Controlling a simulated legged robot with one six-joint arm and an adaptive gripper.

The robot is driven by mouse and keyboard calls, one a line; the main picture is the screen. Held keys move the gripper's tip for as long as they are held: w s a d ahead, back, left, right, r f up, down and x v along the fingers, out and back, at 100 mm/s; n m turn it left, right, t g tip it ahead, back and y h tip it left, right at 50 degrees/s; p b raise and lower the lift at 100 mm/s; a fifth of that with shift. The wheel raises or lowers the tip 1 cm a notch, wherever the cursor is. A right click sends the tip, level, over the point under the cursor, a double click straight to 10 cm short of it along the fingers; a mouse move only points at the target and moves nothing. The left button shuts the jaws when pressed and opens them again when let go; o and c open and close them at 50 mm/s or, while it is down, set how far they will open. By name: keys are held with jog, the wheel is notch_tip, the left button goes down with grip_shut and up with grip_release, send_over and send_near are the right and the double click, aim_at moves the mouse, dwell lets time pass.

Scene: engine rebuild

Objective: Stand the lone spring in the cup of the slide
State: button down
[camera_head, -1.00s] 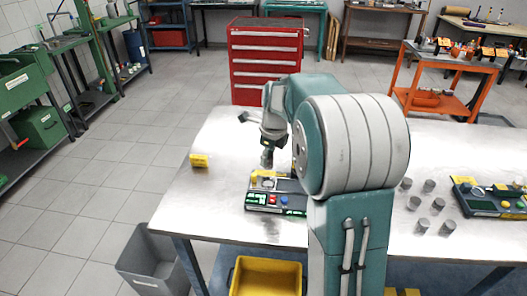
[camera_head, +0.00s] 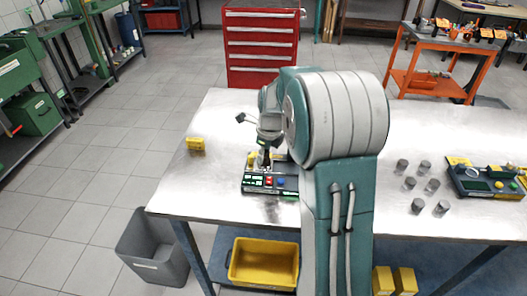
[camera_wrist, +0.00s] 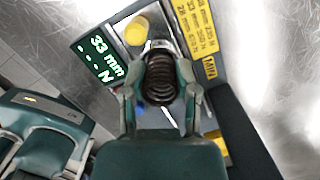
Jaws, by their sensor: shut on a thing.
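My gripper (camera_wrist: 160,95) is shut on a dark coil spring (camera_wrist: 160,78), held between its two fingers in the wrist view. The spring is above the tester, whose green display (camera_wrist: 100,60) reads 33 mm. A yellow round part (camera_wrist: 136,30) and a bright metal rim lie just past the spring. The spring hides most of what is under it, so I cannot tell whether it touches the cup of the slide. In the head view my gripper (camera_head: 264,158) is down at the tester (camera_head: 268,184), and the spring is not clear there.
Several grey cylinders (camera_head: 416,206) stand on the table (camera_head: 225,118) to the right, near a second device (camera_head: 478,184). A small yellow block (camera_head: 195,144) sits at the left. A grey bin (camera_head: 152,252) and a yellow bin (camera_head: 264,262) are below.

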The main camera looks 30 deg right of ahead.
jog(key=shift+c, duration=1.4)
grip_release()
notch_tip(320, 180, up, 12)
jog(key=s, duration=0.1)
jog(key=shift+s+d+f, duration=0.15)
jog(key=shift+d+f, duration=0.05)
jog(key=shift+d, duration=0.25)
